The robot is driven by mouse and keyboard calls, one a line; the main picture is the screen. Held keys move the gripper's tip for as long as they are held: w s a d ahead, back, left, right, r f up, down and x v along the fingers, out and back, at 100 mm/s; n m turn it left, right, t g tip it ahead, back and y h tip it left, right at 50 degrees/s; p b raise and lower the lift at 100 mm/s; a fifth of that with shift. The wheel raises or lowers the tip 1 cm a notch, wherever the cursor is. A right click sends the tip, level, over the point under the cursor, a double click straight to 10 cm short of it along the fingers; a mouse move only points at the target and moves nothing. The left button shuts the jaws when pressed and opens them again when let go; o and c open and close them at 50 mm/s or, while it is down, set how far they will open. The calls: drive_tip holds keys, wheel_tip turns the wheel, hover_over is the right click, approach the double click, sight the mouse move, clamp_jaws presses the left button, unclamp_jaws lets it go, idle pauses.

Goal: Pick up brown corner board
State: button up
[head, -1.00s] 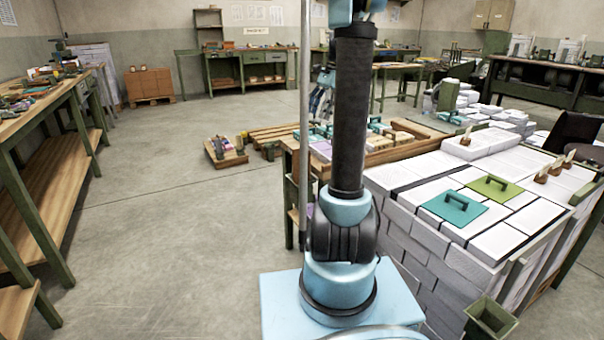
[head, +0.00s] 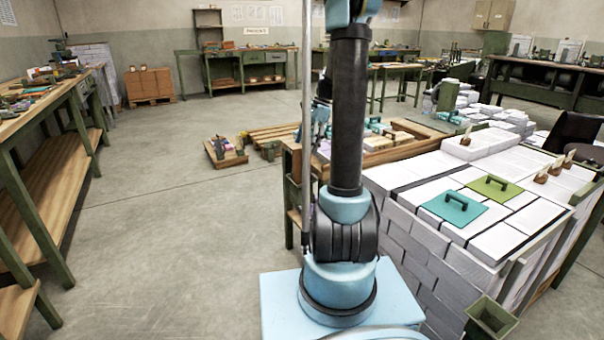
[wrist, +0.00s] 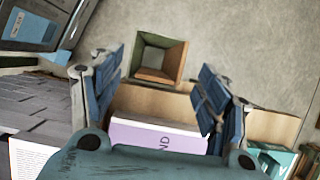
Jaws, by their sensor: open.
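I cannot single out a corner board for certain. In the head view a brown flat piece (head: 411,128) with a dark handle beside it lies on the far wooden bench, partly behind other things. My gripper (wrist: 161,72) is open and empty in the wrist view, its two blue-padded fingers spread apart. Between and below the fingers is a pale purple and white block (wrist: 157,136) with the letters "ND", set against a wooden edge. No brown board shows between the fingers. In the head view my arm hides the near end of that bench.
Stacks of white paper carry a teal handled board (head: 453,208) and a yellow-green handled board (head: 495,188). A green open bin (head: 490,320) stands at the front. A small open box (wrist: 158,60) lies beyond the fingers.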

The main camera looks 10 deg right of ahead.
sight(304, 151)
drive_tip(key=shift+x, duration=2)
drive_tip(key=shift+w+d, duration=0.1)
drive_tip(key=c, duration=1.3)
drive_tip(key=shift+o, duration=0.2)
